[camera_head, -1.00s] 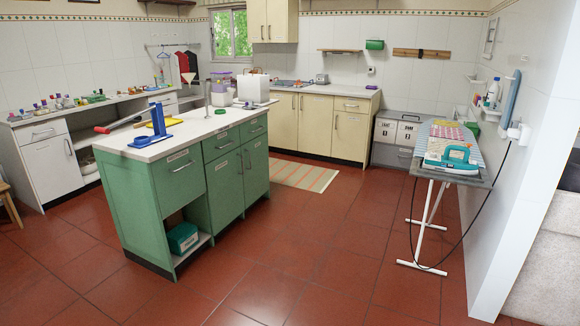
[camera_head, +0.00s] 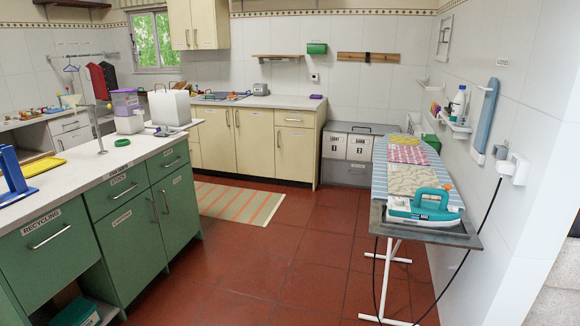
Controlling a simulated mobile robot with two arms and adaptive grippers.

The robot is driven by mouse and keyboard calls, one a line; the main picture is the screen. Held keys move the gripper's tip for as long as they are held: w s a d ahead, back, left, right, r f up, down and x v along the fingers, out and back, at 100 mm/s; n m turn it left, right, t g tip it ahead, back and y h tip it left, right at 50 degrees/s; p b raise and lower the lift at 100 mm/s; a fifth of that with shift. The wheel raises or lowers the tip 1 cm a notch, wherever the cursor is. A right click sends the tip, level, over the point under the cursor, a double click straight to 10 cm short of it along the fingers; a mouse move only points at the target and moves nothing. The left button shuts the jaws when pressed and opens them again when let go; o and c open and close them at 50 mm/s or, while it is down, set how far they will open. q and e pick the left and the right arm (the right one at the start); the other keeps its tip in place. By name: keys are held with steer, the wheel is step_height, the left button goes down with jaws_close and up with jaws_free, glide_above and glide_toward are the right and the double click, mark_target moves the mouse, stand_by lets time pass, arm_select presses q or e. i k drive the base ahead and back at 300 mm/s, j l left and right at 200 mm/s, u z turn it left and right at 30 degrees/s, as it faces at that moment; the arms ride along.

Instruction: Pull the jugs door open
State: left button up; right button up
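Several labelled doors are in the head view, all shut, but their labels are too small for me to tell which one reads jugs. The green island has a left door (camera_head: 130,243) and a right door (camera_head: 176,215), with upright bar handles near where they meet. Cream base doors, a left one (camera_head: 213,140) and a right one (camera_head: 255,144), stand under the back counter. A cream wall cupboard (camera_head: 205,25) hangs above, with small labels by its handles. Neither of my grippers is in view.
The ironing board (camera_head: 405,165) with a teal iron (camera_head: 424,205) stands at the right, its cord running to the wall. A striped rug (camera_head: 235,205) lies between island and back cabinets. Red tiled floor (camera_head: 270,265) is free between island and ironing board.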

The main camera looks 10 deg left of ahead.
mark_target(173, 198)
steer(key=i+j+u, duration=0.35)
steer(key=i, duration=0.9)
steer(key=i+l+u, duration=0.2)
steer(key=i+u, duration=0.2)
steer(key=i, duration=0.8)
